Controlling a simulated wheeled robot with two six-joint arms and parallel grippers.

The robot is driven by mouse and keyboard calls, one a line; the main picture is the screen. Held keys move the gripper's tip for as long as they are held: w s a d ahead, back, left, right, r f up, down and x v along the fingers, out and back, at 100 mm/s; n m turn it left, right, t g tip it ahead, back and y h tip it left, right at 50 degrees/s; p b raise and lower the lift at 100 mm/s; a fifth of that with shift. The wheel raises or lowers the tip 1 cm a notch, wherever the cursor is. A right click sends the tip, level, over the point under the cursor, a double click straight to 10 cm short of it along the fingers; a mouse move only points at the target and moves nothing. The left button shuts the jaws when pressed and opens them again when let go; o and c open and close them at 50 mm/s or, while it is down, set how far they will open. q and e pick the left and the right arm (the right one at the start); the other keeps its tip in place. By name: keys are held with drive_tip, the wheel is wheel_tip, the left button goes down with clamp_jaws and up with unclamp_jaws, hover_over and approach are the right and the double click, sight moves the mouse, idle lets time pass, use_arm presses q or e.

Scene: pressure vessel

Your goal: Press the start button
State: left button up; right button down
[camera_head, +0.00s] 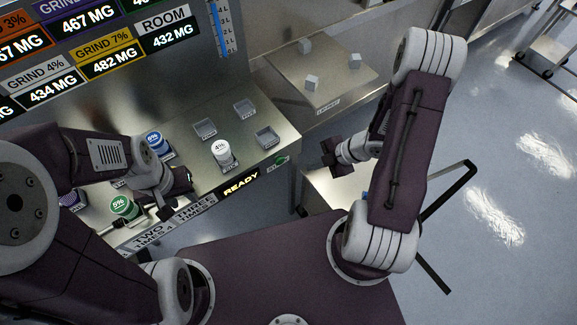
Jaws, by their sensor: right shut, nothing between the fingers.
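A small green button (282,160) sits on the front right edge of the metal console (290,133), right of the lit READY display (241,184); its label is too small to read. My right gripper (328,158) is shut and empty, a little to the right of the green button and apart from it in the picture. My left gripper (168,203) is over the console's front left, near the green-capped 5% container (123,207). Its fingers are seen too poorly to tell whether they are open.
A white 4% container (221,152) and a blue-capped one (157,142) stand on the console among empty square holders (245,108). A metal side table (330,85) with three small cubes is behind. Lit panels (75,50) show grind values. Floor at right is mostly clear.

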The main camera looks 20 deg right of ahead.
sight(280, 161)
drive_tip(key=w+a+f, duration=0.6)
drive_tip(key=w+f, duration=0.1)
drive_tip(key=f, duration=0.1)
drive_tip(key=shift+a, duration=0.25)
idle(0.4)
drive_tip(key=shift+w, duration=0.1)
